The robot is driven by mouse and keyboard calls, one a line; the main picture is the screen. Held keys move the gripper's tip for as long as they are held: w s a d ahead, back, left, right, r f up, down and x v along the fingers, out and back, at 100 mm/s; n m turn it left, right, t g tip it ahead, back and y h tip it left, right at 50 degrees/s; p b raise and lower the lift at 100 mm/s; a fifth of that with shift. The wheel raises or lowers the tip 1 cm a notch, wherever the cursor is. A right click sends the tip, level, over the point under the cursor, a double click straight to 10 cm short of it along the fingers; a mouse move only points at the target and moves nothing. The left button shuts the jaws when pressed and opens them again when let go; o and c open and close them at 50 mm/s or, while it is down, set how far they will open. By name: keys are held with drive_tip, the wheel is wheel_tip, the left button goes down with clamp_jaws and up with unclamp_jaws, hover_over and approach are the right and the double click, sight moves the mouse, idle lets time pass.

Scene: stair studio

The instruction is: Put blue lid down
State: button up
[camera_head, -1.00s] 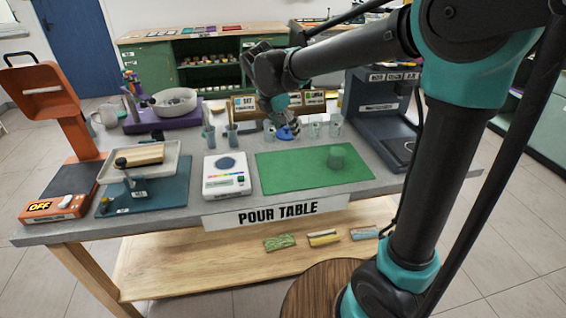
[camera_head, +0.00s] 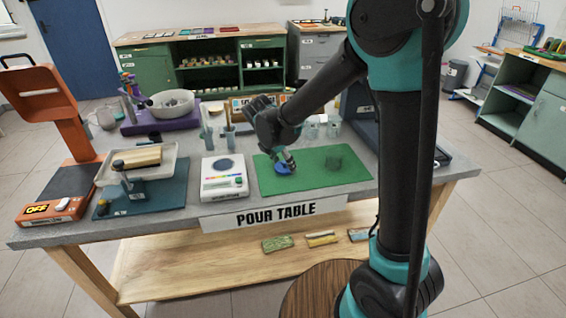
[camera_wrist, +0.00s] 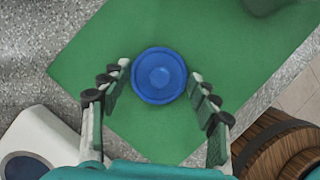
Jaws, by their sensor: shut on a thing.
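The blue lid (camera_wrist: 158,75) is round with a raised ring, seen from above between my fingertips in the wrist view. In the head view the lid (camera_head: 283,169) is at the left part of the green mat (camera_head: 312,184), low over it or on it; I cannot tell whether it touches. My gripper (camera_head: 287,163) points down at the lid, and its two fingers (camera_wrist: 159,82) are shut on the lid's opposite sides. The mat (camera_wrist: 90,65) fills most of the wrist view beneath the lid.
A white scale (camera_head: 224,178) is left of the mat. Several cups stand behind it. An orange press (camera_head: 62,130) and a tray (camera_head: 138,165) are at the left. The mat's front middle is clear.

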drive_tip(key=shift+f, duration=0.1)
drive_tip(key=o, duration=0.8)
drive_tip(key=shift+o, duration=0.2)
drive_tip(key=v, duration=1.2)
drive_tip(key=s+d+f+m, duration=0.2)
drive_tip(key=d+m, duration=0.2)
drive_tip(key=d, duration=0.2)
drive_tip(key=s+d+f+m+y, duration=0.1)
drive_tip(key=d+f+m, duration=0.1)
drive_tip(key=d+m, duration=0.3)
drive_tip(key=s+d+f+m, duration=0.2)
drive_tip(key=d+f+m, duration=0.1)
drive_tip(key=d+m, duration=0.2)
drive_tip(key=shift+s+d+y, duration=0.15)
drive_tip(key=shift+d+y, duration=0.05)
drive_tip(key=shift+d, duration=0.4)
drive_tip(key=shift+s+d+y, duration=0.15)
drive_tip(key=shift+d+y, duration=0.05)
drive_tip(key=shift+d, duration=0.4)
drive_tip(key=s+d+f+m+y, duration=0.1)
drive_tip(key=s+d+f+m, duration=0.6)
drive_tip(key=m, duration=0.7)
drive_tip(key=shift+s+d+t, duration=0.4)
drive_tip(key=shift+s+d, duration=0.45)
drive_tip(key=shift+s, duration=0.5)
